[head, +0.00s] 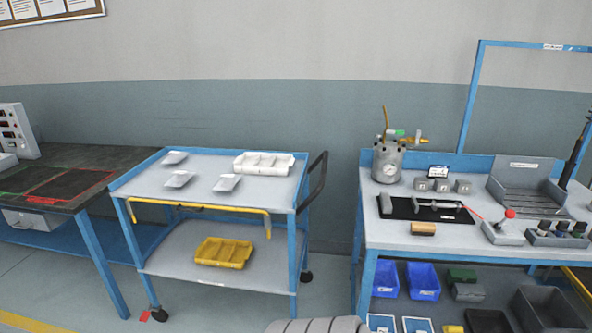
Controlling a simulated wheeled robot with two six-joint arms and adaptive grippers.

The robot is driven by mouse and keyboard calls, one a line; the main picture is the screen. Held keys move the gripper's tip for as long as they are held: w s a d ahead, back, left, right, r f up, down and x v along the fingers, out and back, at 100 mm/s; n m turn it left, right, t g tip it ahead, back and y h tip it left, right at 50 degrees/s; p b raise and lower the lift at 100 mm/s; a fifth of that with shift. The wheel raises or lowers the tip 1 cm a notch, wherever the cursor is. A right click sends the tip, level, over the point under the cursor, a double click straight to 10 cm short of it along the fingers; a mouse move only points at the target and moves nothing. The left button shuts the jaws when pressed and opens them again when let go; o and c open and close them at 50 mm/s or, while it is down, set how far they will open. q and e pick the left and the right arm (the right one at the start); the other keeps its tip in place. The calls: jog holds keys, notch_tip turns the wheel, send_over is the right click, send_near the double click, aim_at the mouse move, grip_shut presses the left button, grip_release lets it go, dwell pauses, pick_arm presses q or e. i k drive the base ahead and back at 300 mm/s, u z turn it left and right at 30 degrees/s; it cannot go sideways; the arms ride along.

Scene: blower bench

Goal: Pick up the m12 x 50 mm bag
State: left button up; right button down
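Three small pale grey bags lie apart on the top shelf of a blue cart. One bag (174,157) is at the back left, another bag (179,179) is at the front left, and a third bag (227,183) is nearer the middle. No size marking is readable on any of them, so I cannot tell which is the m12 x 50 mm bag. Neither of my grippers is in view.
The cart (220,208) also carries a white divided tray (264,163) on top and a yellow tray (223,253) below. Its black handle (314,180) sticks out right. A dark-topped bench (55,178) stands left, and a crowded blue workbench (385,238) stands right.

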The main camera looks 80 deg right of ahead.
aim_at(228, 183)
jog(key=z, duration=1)
jog(key=i, duration=0.3)
jog(key=z, duration=1)
jog(key=i, duration=0.9)
jog(key=z, duration=0.3)
jog(key=i, duration=1.25)
jog(key=u, duration=0.35)
